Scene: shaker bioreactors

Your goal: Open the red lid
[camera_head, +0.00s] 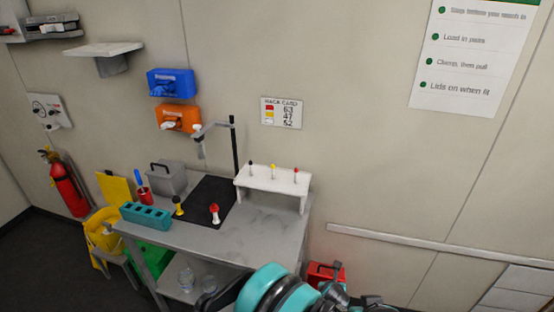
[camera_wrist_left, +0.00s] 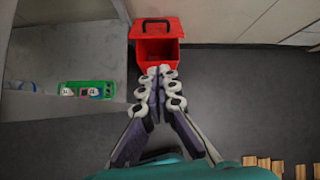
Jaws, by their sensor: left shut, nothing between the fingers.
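A red box stands low against the wall. Its red lid (camera_wrist_left: 176,27) with a black handle (camera_wrist_left: 156,22) shows at the top of the left wrist view. A dark opening shows below the lid's near edge, above the box's front (camera_wrist_left: 142,56). My left gripper (camera_wrist_left: 160,71) is shut and empty, its fingertips overlapping the box's lower front in the picture. I cannot tell whether they touch it. In the head view the red box (camera_head: 323,272) is partly hidden behind my arm at the bottom. My right gripper is not in view.
A grey table (camera_head: 240,240) with a white rack (camera_head: 272,181) and teal block (camera_head: 146,216) stands left of the box in the head view. A green tray (camera_wrist_left: 87,90) lies to the left in the wrist view.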

